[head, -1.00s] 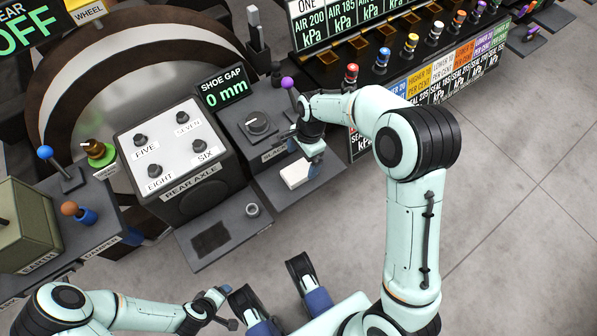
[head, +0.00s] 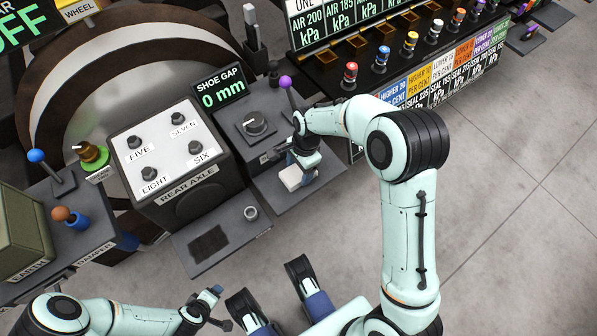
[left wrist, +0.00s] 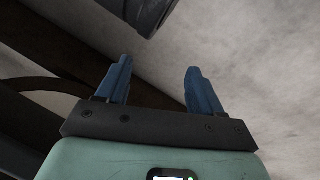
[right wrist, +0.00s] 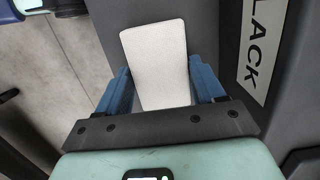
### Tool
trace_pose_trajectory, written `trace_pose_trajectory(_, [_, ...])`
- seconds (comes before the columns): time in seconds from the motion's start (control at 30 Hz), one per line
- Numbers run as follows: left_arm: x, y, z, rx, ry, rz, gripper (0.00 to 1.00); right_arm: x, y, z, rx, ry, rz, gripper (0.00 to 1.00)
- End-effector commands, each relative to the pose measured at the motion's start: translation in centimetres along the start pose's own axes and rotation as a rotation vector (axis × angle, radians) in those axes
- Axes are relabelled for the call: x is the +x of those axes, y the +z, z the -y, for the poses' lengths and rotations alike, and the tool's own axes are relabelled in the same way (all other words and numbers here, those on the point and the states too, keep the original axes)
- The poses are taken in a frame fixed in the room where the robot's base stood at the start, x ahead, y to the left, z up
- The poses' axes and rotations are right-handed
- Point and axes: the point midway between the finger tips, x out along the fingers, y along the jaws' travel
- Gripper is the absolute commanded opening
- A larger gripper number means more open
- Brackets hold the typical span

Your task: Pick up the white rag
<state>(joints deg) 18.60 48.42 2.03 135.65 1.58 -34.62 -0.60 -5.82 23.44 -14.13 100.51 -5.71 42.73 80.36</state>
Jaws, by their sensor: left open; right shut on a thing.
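The white rag (right wrist: 157,62) is a pale, flat, rounded rectangle in the right wrist view. It lies between the two blue fingers of my right gripper (right wrist: 160,90), which is shut on it. In the head view the rag (head: 292,180) shows below the right gripper (head: 303,163), at a dark grey shelf (head: 318,188). I cannot tell whether the rag still touches the shelf. My left gripper (left wrist: 158,85) is open and empty in the left wrist view. In the head view the left gripper (head: 215,297) is low and left of centre.
Left of the rag stands the REAR AXLE box (head: 172,160) with several knobs. A purple-topped lever (head: 287,90) and a rotary dial (head: 255,126) are close behind my right gripper. A row of coloured valves is at the back right. Floor at right is clear.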

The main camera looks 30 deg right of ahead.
Motion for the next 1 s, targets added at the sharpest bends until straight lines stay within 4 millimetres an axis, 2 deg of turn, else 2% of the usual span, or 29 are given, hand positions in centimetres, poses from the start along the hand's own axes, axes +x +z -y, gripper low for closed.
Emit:
trace_pose_trajectory(0.17, [-0.2,0.1,-0.1,0.001,0.001,0.004,0.67,-0.5,0.1,0.0,0.0,-0.002,0.0,0.38])
trace_pose_trajectory(0.27, [-0.7,0.6,-0.3,0.002,0.003,0.018,0.67,-1.7,0.3,0.1,-0.001,-0.003,0.0,0.38])
trace_pose_trajectory(0.37, [-1.6,1.4,-0.6,0.005,0.006,0.043,0.67,-3.9,0.6,0.1,0.0,-0.005,0.0,0.38])
trace_pose_trajectory(0.7, [-5.7,5.8,-1.8,0.017,0.015,0.185,0.67,-13.6,2.0,0.1,-0.001,-0.007,-0.001,0.38])
trace_pose_trajectory(0.83, [-6.9,7.1,-2.1,0.02,0.017,0.228,0.67,-16.5,2.5,0.1,-0.001,-0.006,-0.001,0.38])
trace_pose_trajectory(1.0, [-7.8,8.1,-2.3,0.023,0.018,0.262,0.67,-18.9,2.9,0.1,0.0,-0.003,0.0,0.38])
